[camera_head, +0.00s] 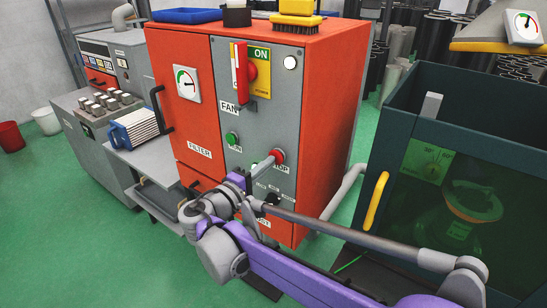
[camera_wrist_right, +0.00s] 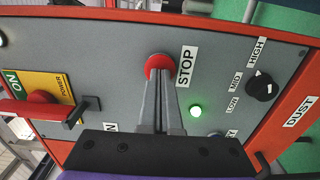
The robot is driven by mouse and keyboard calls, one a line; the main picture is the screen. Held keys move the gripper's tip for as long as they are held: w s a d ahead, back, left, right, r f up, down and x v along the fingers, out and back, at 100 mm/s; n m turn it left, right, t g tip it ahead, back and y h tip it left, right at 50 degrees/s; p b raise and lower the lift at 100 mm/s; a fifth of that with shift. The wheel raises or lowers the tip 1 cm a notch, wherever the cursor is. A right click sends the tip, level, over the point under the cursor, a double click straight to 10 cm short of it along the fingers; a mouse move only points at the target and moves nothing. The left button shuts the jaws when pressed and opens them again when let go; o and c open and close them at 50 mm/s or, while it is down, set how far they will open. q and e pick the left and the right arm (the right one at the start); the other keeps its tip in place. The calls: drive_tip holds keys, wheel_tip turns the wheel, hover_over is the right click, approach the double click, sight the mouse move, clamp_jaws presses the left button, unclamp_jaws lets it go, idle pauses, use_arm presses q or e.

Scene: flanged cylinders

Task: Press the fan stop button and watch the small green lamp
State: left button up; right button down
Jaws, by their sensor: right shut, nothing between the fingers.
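The red stop button (camera_head: 277,155) is on the grey front panel of the orange fan cabinet, beside its STOP label; it also shows in the right wrist view (camera_wrist_right: 158,62). My right gripper (camera_head: 266,163) is shut and empty. Its fingertips (camera_wrist_right: 159,82) are at the button and overlap its lower edge in the wrist view; they look in contact, but I cannot tell how far the button is pressed. My left gripper is not in view.
A green button (camera_head: 232,139) is left of the stop button. A dark knob (camera_wrist_right: 262,86) with LOW, MID and HIGH labels is beside the lamp. A red power lever (camera_head: 241,72) stands out higher up. A dark glazed cabinet (camera_head: 400,110) is at right.

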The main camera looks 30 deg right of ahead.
drive_tip(key=shift+w+d, duration=0.2)
drive_tip(key=shift+d, duration=0.35)
idle(0.6)
drive_tip(key=shift+a, duration=0.1)
drive_tip(key=v, duration=0.5)
drive_tip(key=shift+s+a, duration=0.15)
drive_tip(key=shift+a, duration=0.05)
idle(0.4)
idle(0.6)
